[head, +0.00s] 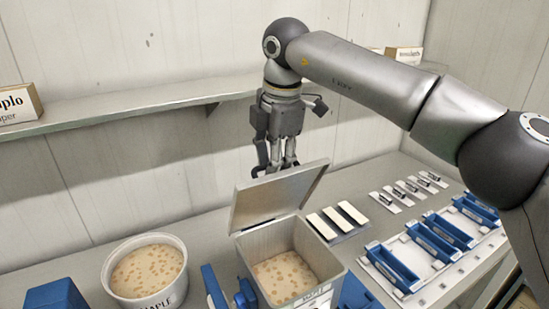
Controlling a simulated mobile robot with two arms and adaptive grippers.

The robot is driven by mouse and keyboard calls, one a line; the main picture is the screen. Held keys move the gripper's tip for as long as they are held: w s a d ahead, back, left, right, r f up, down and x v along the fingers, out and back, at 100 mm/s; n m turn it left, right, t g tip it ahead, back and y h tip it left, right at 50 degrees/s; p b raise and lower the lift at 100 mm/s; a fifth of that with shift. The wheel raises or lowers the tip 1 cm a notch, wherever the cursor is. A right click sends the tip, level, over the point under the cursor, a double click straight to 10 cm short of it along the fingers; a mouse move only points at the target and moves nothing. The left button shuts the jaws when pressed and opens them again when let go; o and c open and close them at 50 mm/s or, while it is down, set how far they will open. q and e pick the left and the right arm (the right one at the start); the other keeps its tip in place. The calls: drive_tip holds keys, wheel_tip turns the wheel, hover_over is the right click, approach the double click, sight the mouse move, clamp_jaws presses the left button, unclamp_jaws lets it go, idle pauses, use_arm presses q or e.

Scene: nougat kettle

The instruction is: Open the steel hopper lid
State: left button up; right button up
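The steel hopper (262,243) is a square metal box on the bench, holding a pale mix with tan bits. Its steel lid (278,196) stands raised at the rear edge, tilted up, so the hopper's mouth is uncovered. My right gripper (275,166) points down just behind the lid's upper edge. Its fingers look apart with nothing seen between them; the lid partly hides the tips, and I cannot tell whether they touch it. My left gripper is not in view.
A white tub (118,287) of similar mix stands left of the hopper. Blue trays (392,268) on a white rack and pale bars (338,218) lie to the right. A wall shelf (130,105) runs behind. Bare bench shows behind the tub.

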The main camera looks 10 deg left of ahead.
drive_tip(key=shift+s+d+r, duration=0.2)
drive_tip(key=shift+d+r, duration=0.1)
drive_tip(key=shift+r, duration=0.05)
wheel_tip(320, 180, up, 11)
drive_tip(key=s, duration=0.1)
drive_tip(key=shift+s+d+r, duration=0.15)
drive_tip(key=shift+s+d, duration=0.1)
drive_tip(key=shift+d, duration=0.2)
drive_tip(key=shift+s, duration=0.1)
